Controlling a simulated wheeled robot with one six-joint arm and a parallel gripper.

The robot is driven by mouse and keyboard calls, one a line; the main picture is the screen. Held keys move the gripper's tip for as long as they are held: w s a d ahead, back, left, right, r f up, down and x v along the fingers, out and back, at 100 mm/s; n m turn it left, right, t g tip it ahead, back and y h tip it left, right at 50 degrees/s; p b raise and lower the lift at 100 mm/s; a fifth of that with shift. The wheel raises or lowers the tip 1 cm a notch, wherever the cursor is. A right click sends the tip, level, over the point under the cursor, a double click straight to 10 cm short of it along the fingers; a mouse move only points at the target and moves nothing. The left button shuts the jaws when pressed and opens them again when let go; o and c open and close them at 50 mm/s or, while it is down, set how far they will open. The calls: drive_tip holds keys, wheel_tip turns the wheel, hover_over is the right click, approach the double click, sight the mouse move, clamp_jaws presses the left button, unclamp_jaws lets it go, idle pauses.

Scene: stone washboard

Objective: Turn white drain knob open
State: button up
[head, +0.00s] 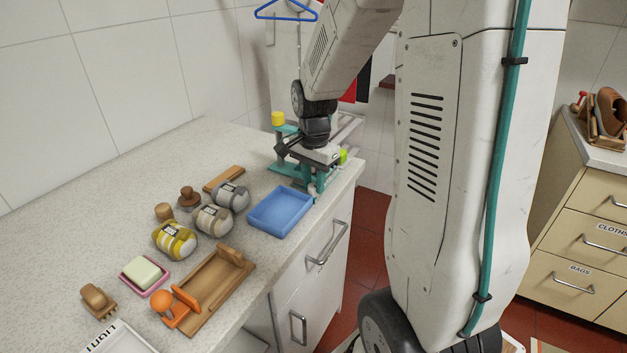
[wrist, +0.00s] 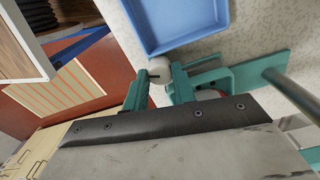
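The white drain knob (wrist: 160,71) is a small round knob with a dark slot, close to the near corner of the blue tray in the wrist view. In the head view a small white part (head: 312,189) shows low at the counter edge, under my gripper. Two teal fingers of my gripper (wrist: 158,86) stand apart on either side of the knob in the wrist view. I cannot tell whether they touch or grip it. In the head view my gripper (head: 311,181) points down at the counter's edge, and its tips are partly hidden among teal parts.
A blue tray (head: 281,211) lies beside the knob. A teal frame (wrist: 250,76) with a grey rod stands close on the other side. Yarn balls (head: 175,240), a wooden board (head: 213,288) and a soap dish (head: 145,275) lie on the counter.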

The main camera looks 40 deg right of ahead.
sight(314, 185)
drive_tip(key=shift+n, duration=2.3)
drive_tip(key=shift+c, duration=0.4)
drive_tip(key=o, duration=1)
drive_tip(key=shift+r, duration=0.1)
wheel_tip(314, 185, up, 8)
drive_tip(key=shift+f, duration=0.15)
